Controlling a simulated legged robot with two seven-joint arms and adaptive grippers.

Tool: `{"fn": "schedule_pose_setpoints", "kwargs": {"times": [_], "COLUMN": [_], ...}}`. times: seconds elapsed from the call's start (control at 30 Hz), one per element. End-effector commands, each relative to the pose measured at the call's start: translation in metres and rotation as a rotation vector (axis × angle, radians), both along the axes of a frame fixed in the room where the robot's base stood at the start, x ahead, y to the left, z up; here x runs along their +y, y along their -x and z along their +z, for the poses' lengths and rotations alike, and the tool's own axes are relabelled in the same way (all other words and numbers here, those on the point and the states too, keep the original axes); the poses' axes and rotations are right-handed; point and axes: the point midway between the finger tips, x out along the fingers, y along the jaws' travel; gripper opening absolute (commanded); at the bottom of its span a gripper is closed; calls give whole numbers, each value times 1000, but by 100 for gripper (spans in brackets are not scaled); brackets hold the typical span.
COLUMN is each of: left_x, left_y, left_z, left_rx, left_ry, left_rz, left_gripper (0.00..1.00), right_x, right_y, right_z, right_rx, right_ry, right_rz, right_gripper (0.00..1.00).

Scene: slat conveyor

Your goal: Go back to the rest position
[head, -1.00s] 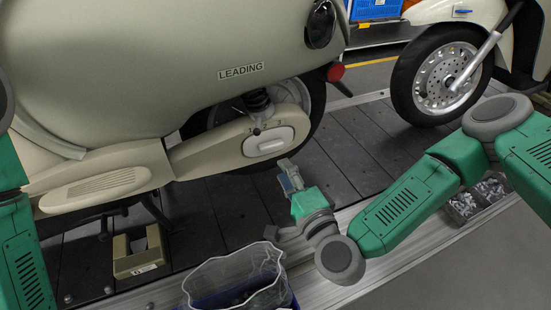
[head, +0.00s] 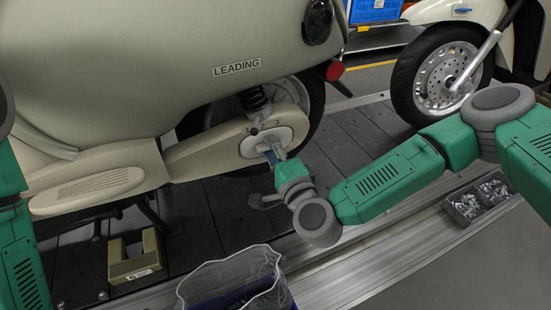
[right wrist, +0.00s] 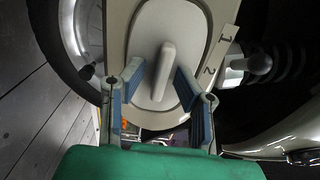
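My right gripper (head: 271,157) is at the pale oval cover (head: 247,144) on the scooter's engine housing, beside the rear wheel. In the right wrist view, its two blue-padded fingers (right wrist: 159,82) are spread apart, one on each side of the cover's upright knob (right wrist: 165,70). Gaps show between the fingers and the knob, and the gripper holds nothing. How far the fingertips are from the cover's face is hard to tell. My left arm shows at the left edge of the head view, but its gripper is outside the picture.
The cream scooter (head: 120,70) stands on the dark slat conveyor (head: 215,215). A beige block (head: 134,258) lies on the slats. A second scooter's wheel (head: 440,78) stands behind.

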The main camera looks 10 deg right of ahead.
Motion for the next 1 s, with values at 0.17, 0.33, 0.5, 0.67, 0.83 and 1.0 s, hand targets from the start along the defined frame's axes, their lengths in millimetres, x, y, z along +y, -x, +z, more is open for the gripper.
{"fn": "schedule_pose_setpoints", "kwargs": {"times": [0.17,0.33,0.5,0.67,0.83,1.0], "left_x": [0,0,0,0,0,0], "left_y": [0,0,0,0,0,0], "left_z": [-2,-3,-3,-3,-3,-3], "left_rx": [0,0,-1,-1,-1,-1], "left_ry": [0,0,0,0,0,0], "left_rz": [0,0,0,0,0,0], "left_gripper": [40,40,40,40,40,40], "right_x": [3,3,3,2,2,2], "right_y": [-11,-16,-18,-18,-18,-18], "right_z": [0,0,1,2,1,1], "right_rx": [-1,-2,-3,-4,-4,-4], "right_ry": [0,0,0,0,-1,-1], "right_rz": [1,-3,-5,-5,-4,-5], "right_gripper": [28,28,28,10,0,0]}}
